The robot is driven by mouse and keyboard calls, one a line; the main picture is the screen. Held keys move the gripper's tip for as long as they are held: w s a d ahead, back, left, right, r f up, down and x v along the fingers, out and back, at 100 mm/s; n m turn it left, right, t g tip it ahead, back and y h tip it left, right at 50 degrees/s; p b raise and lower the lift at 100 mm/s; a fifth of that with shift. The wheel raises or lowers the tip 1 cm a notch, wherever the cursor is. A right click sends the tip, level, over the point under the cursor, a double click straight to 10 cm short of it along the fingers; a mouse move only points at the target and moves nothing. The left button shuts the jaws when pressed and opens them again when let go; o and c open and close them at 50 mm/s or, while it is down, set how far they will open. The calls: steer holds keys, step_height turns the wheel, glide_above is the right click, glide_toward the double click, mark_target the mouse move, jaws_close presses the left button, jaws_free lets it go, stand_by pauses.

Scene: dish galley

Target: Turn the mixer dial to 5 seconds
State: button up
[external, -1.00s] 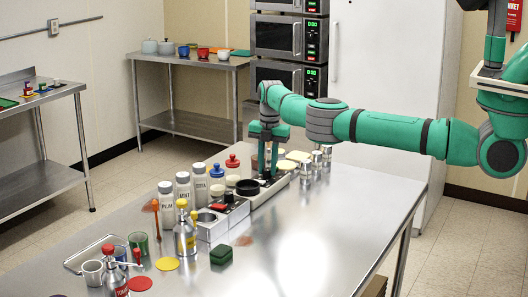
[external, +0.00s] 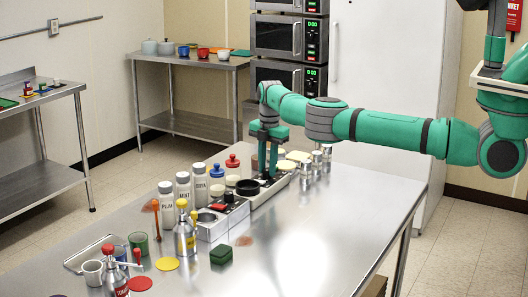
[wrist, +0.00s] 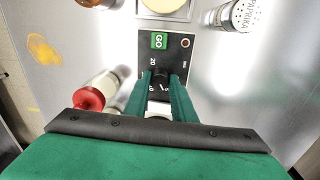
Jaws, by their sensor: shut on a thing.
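The mixer's black control panel (wrist: 178,58) shows in the wrist view, with a green GO button (wrist: 159,41) and white numbers around a black dial (wrist: 160,78). My gripper (wrist: 162,84) points down at the panel. Its two green fingers are closed on the dial from both sides and hide part of the scale. The dial's exact setting is too small to read. In the external view, my gripper (external: 268,172) is down at the mixer (external: 284,184), on the far part of the steel table, and hides the dial there.
A red-capped jar (wrist: 90,97) stands close to the left of my fingers. A shaker (wrist: 237,14) stands to the upper right. Bottles (external: 183,188), a dispenser unit (external: 212,222) and a green sponge (external: 221,254) are nearer. The table's right side (external: 320,230) is clear.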

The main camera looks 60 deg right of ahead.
steer(key=o, duration=1.1)
steer(key=shift+c, duration=0.2)
steer(key=shift+r, duration=0.1)
step_height(320, 180, up, 11)
steer(key=shift+s, duration=0.2)
steer(key=shift+f, duration=0.2)
